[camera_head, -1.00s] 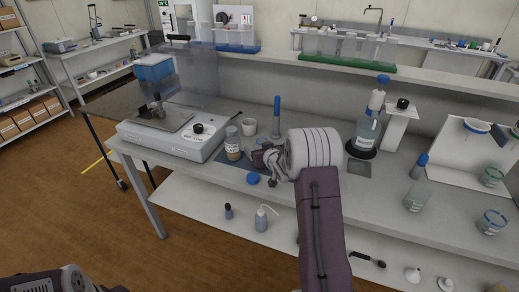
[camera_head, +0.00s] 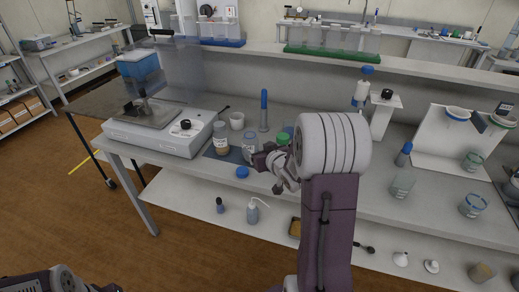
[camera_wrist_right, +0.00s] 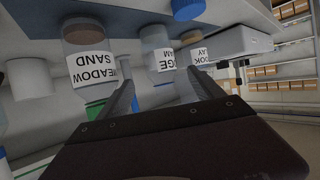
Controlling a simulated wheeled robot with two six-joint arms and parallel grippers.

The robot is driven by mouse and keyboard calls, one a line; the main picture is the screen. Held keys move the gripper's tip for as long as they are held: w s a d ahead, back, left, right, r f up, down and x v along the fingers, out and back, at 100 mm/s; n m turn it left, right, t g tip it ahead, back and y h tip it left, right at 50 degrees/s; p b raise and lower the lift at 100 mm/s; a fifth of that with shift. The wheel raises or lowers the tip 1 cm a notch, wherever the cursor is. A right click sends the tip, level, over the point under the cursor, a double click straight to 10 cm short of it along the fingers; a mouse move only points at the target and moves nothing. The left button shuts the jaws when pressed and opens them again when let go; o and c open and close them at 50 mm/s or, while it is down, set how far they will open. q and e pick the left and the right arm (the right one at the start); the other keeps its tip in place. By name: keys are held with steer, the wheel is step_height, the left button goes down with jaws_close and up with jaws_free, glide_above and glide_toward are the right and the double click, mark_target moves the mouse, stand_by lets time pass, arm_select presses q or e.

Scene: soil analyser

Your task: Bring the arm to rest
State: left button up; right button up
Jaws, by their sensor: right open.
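My right arm (camera_head: 325,220) rises from the bottom of the head view. Its gripper (camera_head: 262,162) is over the front of the bench, near the jars and partly hidden by its own wrist. In the right wrist view, the gripper (camera_wrist_right: 162,90) has its two fingers apart with nothing held between them.
The bench (camera_head: 350,195) holds an analyser (camera_head: 165,135), a white cup (camera_head: 237,121), a blue-topped tube (camera_head: 264,110) and a blue lid (camera_head: 242,172). A white rack (camera_head: 455,135) stands at right. Bottles stand on the lower shelf (camera_head: 185,195). Floor at left is open.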

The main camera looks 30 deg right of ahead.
steer(key=shift+s, duration=0.1)
stand_by(0.4)
steer(key=a+r+n+g+y+p, duration=0.1)
steer(key=a+r+p, duration=0.25)
steer(key=a, duration=0.35)
steer(key=a+r+n+y+p, duration=0.1)
steer(key=a+r+y+p, duration=0.2)
steer(key=a, duration=0.4)
steer(key=s+a+f+g, duration=0.1)
steer(key=s+f+g, duration=0.2)
steer(key=s, duration=0.4)
steer(key=s+a+f+g+h+p, duration=0.1)
steer(key=s+f+g, duration=0.2)
steer(key=s, duration=0.5)
steer(key=s+a+f+g+h, duration=0.1)
steer(key=s+f+g, duration=0.2)
steer(key=s+g, duration=0.2)
steer(key=s, duration=0.2)
steer(key=shift+s+f+m, duration=0.25)
steer(key=shift+s+m, duration=0.05)
steer(key=shift+s, duration=0.05)
